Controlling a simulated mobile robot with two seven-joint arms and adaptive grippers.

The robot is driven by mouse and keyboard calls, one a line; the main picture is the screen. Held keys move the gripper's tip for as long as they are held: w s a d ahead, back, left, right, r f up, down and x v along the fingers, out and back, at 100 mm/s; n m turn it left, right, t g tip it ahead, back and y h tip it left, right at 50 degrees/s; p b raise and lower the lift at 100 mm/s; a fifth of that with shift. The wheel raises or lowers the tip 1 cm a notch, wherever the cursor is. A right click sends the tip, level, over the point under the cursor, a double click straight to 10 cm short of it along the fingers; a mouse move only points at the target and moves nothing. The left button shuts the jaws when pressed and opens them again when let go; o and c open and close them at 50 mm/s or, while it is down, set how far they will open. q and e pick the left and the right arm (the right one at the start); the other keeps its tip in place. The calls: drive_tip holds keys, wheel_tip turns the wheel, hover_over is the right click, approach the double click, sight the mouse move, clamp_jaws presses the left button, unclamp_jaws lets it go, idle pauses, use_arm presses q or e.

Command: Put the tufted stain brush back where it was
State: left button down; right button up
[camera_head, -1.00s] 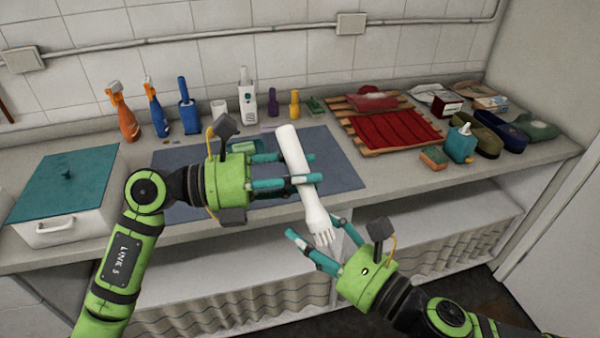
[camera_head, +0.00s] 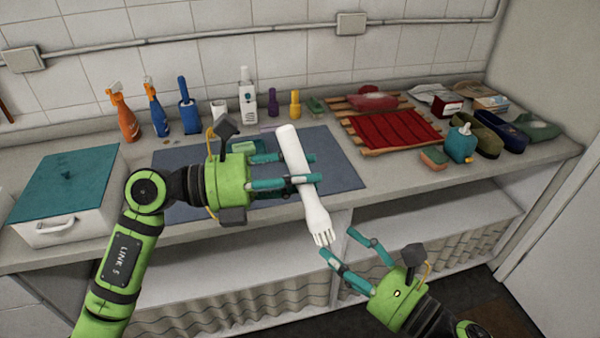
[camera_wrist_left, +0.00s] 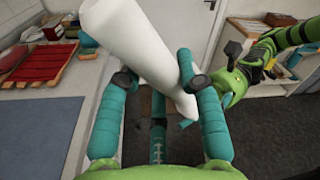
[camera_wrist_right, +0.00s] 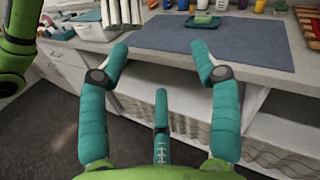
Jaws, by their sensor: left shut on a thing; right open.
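A long white piece shaped like a forearm with a finger-like end (camera_head: 316,215) is held slanting over the counter's front edge. My left gripper (camera_head: 312,168) is shut around its middle; the white piece also fills the upper left wrist view (camera_wrist_left: 140,45). My right gripper (camera_head: 340,243) is open and empty, just below and right of the finger-like end. White finger-like strips (camera_wrist_right: 122,12) show at the top of the right wrist view. I cannot tell surely which thing is the tufted stain brush; a small green brush-like thing (camera_head: 316,105) lies at the back of the counter.
A blue-grey mat (camera_head: 345,170) lies on the counter with a green tray (camera_head: 249,145) on it. Bottles (camera_head: 125,118) line the back wall. A teal-lidded box (camera_head: 65,185) stands left. A wooden rack with red cloth (camera_head: 395,130), sponge (camera_head: 434,157) and teal bottle (camera_head: 461,145) are right.

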drive_tip(key=s+d+f+m+t+h, duration=0.1)
drive_tip(key=d+f+m+t+h, duration=0.2)
drive_tip(key=d+m+t+h, duration=0.2)
drive_tip(key=shift+d+m+h, duration=1.9)
drive_tip(key=shift+d+h, duration=1.3)
drive_tip(key=shift+h, duration=0.7)
drive_tip(key=shift+s+d+f, duration=0.1)
